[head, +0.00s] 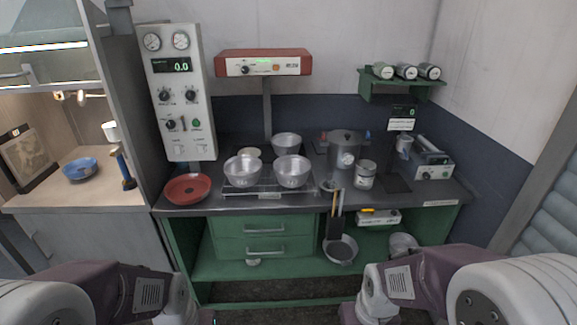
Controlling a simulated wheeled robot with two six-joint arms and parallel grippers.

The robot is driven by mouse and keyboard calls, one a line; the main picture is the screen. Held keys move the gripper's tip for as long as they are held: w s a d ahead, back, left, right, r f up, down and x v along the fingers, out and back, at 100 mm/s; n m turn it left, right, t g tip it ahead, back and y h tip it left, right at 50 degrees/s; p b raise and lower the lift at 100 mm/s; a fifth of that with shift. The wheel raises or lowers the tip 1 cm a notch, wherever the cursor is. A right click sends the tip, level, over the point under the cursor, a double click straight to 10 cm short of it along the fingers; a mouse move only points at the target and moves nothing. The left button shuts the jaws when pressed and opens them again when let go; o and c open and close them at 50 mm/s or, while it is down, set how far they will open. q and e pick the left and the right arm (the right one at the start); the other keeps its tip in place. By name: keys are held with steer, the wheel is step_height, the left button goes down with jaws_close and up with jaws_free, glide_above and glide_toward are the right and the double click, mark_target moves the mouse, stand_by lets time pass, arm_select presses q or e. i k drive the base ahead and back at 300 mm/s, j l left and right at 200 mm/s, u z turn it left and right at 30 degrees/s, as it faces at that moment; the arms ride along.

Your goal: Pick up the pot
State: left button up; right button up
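My left and right arms come in at the bottom corners, well below and in front of the counter. Both grippers are below the picture's bottom edge, so their fingers are hidden.
Metal bowls (243,171) sit on and behind a wire rack (262,192). A red dish (188,189) is at the counter's left end. A labelled jar (365,176) and a scale-like device (433,170) are at right. A pan (341,250) sits on the lower shelf.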

mark_target(284, 143)
steer(key=u, duration=1.4)
steer(key=z, duration=1.5)
steer(key=i+j+u, duration=0.2)
steer(key=i, duration=0.25)
steer(key=i+u, duration=0.2)
steer(key=i, duration=0.2)
